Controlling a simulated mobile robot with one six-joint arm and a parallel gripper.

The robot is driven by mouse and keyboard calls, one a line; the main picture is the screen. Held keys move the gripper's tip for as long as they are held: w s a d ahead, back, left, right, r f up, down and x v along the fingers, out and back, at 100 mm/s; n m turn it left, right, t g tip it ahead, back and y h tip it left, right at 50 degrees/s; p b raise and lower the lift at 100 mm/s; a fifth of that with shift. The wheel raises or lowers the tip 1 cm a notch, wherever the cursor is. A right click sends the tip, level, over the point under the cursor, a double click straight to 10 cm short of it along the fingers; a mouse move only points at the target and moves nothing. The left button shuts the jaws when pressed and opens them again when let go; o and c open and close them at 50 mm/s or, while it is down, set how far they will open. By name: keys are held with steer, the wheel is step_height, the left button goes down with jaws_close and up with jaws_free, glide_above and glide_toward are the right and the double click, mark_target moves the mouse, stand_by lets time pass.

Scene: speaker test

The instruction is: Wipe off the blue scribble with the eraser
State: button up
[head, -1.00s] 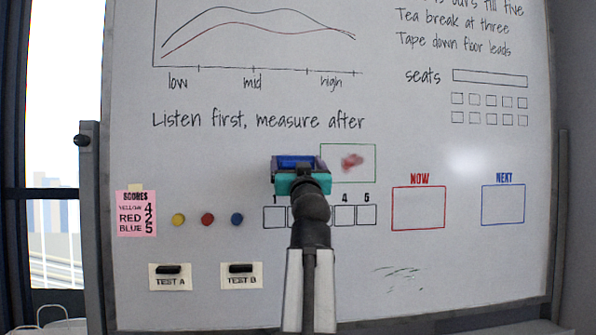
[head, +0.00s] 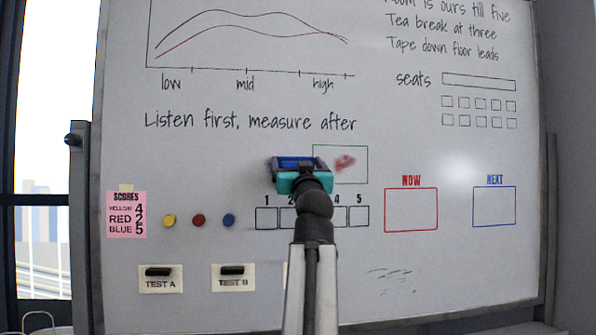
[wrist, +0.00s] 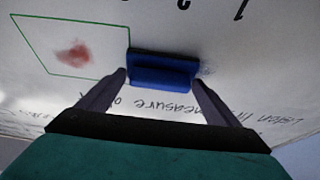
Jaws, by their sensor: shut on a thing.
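My gripper (head: 298,168) is shut on the blue eraser (head: 297,161), which has a dark pad. In the wrist view the eraser (wrist: 163,72) sits between the two fingers, with its pad side at the whiteboard; whether it presses on the board I cannot tell. A faint bluish trace of the blue scribble (wrist: 208,70) shows just beside the eraser's right end in the wrist view. Any of it behind the eraser is hidden. The eraser is at the left edge of a green-outlined box (head: 367,165), which holds a red smudge (head: 343,164).
The whiteboard (head: 420,150) carries handwriting above and numbered squares (head: 359,217) just below the eraser. Yellow, red and blue magnets (head: 229,220) and a pink score note (head: 126,214) are at left. Black items sit on the TEST A (head: 158,272) and TEST B (head: 232,270) labels.

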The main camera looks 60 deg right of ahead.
mark_target(280, 160)
steer(key=shift+s+d+b, duration=0.5)
steer(key=shift+s+b, duration=0.25)
steer(key=shift+b, duration=0.1)
steer(key=shift+b, duration=0.3)
steer(key=shift+w, duration=0.15)
steer(key=shift+w+a+p, duration=0.55)
steer(key=shift+w+p, duration=0.15)
steer(key=shift+w+a+p, duration=0.5)
steer(key=shift+w+p, duration=0.15)
steer(key=shift+w, duration=0.05)
steer(key=shift+w+a+p, duration=0.75)
steer(key=shift+w+p, duration=0.25)
steer(key=shift+p, duration=0.25)
steer(key=shift+w+a+p, duration=0.25)
steer(key=shift+w+p, duration=0.05)
steer(key=shift+w, duration=0.1)
steer(key=shift+w, duration=0.1)
